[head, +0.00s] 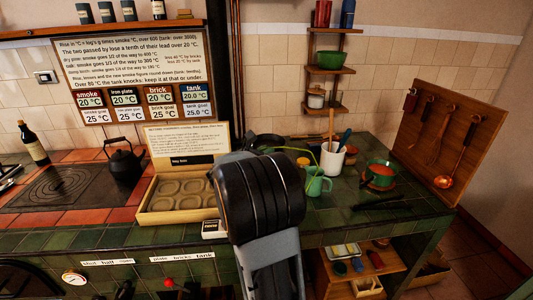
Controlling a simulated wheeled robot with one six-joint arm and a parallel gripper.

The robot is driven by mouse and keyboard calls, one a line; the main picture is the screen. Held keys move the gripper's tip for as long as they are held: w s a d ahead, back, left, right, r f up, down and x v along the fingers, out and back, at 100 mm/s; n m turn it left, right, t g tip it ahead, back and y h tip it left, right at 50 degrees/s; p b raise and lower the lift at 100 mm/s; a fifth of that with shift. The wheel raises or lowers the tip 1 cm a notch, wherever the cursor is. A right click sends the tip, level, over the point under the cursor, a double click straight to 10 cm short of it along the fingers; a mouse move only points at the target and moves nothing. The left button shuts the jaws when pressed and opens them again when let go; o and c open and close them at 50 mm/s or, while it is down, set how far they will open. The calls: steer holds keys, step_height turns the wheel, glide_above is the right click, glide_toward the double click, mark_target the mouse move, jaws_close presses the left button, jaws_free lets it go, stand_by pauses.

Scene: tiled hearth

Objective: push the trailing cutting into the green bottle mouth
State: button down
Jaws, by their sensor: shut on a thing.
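My gripper (268,140) shows only as a dark shape behind my own black arm link, over the back of the green tiled counter. Its fingertips are mostly hidden. It is shut on a thin green strand, which I take for the trailing cutting (299,149). The strand runs from beside the gripper to the right and bends down near the white crock. I cannot make out its far end. I cannot pick out a green bottle mouth; my arm may hide it. A small green jug (317,184) stands on the counter right of my arm.
A white crock (332,160) with utensils stands behind the jug. A green pot (380,174) is farther right, before a board (445,140) with hanging ladles. An open box (180,196) is left of my arm. A black kettle (125,160) stands farther left. Shelves (325,70) hang above.

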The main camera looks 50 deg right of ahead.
steer(key=shift+f+b, duration=1.35)
steer(key=shift+f, duration=0.4)
steer(key=shift+r, duration=0.1)
steer(key=c, duration=0.8)
jaws_free()
steer(key=shift+a, duration=0.2)
steer(key=shift+a, duration=1.95)
steer(key=shift+a, duration=0.1)
steer(key=a+b, duration=0.1)
steer(key=a, duration=1.2)
steer(key=shift+s+a, duration=0.1)
steer(key=shift+a, duration=0.3)
